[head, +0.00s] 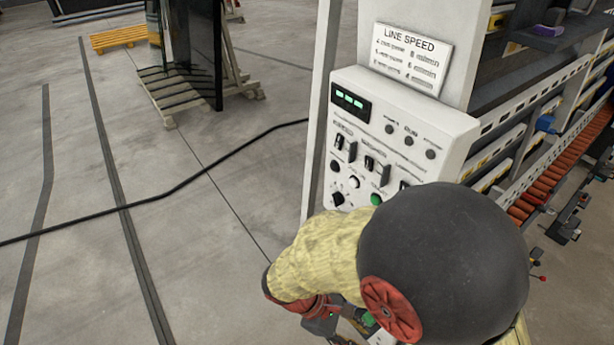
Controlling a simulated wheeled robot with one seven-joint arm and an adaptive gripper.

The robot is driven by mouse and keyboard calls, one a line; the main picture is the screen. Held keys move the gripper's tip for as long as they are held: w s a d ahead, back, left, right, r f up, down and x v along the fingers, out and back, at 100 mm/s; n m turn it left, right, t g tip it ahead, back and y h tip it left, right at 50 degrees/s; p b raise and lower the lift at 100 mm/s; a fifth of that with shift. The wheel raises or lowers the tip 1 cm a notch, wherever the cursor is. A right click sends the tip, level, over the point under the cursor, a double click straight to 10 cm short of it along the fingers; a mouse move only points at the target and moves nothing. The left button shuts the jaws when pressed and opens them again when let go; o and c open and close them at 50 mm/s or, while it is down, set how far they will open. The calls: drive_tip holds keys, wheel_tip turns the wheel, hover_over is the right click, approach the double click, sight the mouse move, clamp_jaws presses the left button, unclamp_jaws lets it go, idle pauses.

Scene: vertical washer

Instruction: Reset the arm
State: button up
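My arm, in a yellow sleeve with a dark rounded joint and a red cap, fills the lower right of the head view. It bends down in front of the control panel. The dark base of my gripper (325,325) shows at the bottom edge, below a red ring. Its fingers are hidden or cut off by the frame, so I cannot tell whether it is open or shut, or whether it holds anything.
A white control panel (408,116) with switches, knobs and a green button (376,199) stands close behind my arm. A LINE SPEED sign (410,58) is above it. Orange rollers (545,183) run at right. A black cable (165,194) crosses the open floor at left.

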drive_tip(key=d+r+m+t+y+b, duration=0.3)
drive_tip(key=r+m+y+b, duration=0.1)
drive_tip(key=r+m+b, duration=0.1)
drive_tip(key=d+r+m+t+y+b, duration=0.3)
drive_tip(key=d+r+m+t+b, duration=0.1)
drive_tip(key=r+m, duration=0.4)
drive_tip(key=shift+r+m+y+b, duration=0.3)
drive_tip(key=shift+y+b, duration=0.1)
drive_tip(key=shift+b, duration=0.3)
